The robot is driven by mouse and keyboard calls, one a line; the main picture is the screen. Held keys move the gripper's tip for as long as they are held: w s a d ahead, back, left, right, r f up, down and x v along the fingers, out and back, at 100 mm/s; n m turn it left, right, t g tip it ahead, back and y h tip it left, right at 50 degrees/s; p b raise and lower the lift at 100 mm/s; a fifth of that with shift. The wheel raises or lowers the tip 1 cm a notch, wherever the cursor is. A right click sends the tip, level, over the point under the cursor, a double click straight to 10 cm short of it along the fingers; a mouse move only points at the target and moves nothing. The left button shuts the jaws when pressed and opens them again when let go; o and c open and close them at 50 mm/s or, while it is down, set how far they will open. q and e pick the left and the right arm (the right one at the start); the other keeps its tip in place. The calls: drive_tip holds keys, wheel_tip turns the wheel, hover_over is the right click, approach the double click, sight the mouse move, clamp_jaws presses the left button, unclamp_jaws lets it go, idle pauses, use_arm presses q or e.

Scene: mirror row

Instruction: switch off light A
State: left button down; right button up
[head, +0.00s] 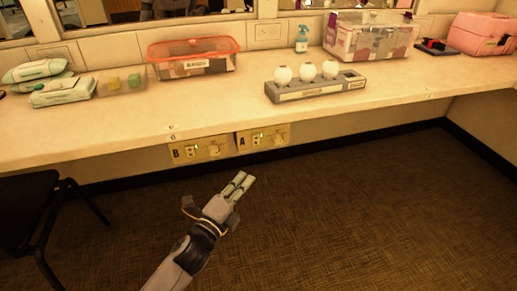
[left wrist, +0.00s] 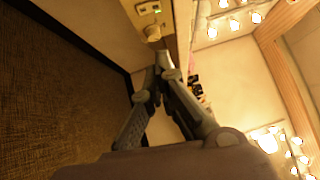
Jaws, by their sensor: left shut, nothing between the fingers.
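Switch box A (head: 263,139) is mounted under the front edge of the counter, with a small lit green indicator and a pale knob. Switch box B (head: 202,150) sits right beside it to the left, also with a green indicator. My left gripper (head: 241,181) is shut and empty, in front of and below box A, apart from it in the head view. In the left wrist view the closed fingertips (left wrist: 163,62) point toward a box with a green light and a knob (left wrist: 152,32); its letter cannot be read there. My right gripper is not in view.
The counter (head: 130,115) carries a red-rimmed bin (head: 193,64), a grey holder with white bulbs (head: 315,88), wipe packs (head: 62,90), a clear case (head: 368,40) and a pink case (head: 483,35). A dark chair (head: 35,215) stands at left. The floor at right is clear.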

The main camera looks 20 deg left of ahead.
sight(256, 140)
use_arm(q)
drive_tip(key=a+b+x, duration=0.1)
drive_tip(key=a+x, duration=0.1)
drive_tip(key=x, duration=1.1)
drive_tip(key=shift+w+a+b, duration=0.2)
drive_tip(key=shift+a+b, duration=0.1)
drive_tip(key=shift+a, duration=0.05)
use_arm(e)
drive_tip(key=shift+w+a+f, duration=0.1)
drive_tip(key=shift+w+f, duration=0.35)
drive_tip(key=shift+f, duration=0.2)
use_arm(q)
drive_tip(key=shift+r, duration=0.1)
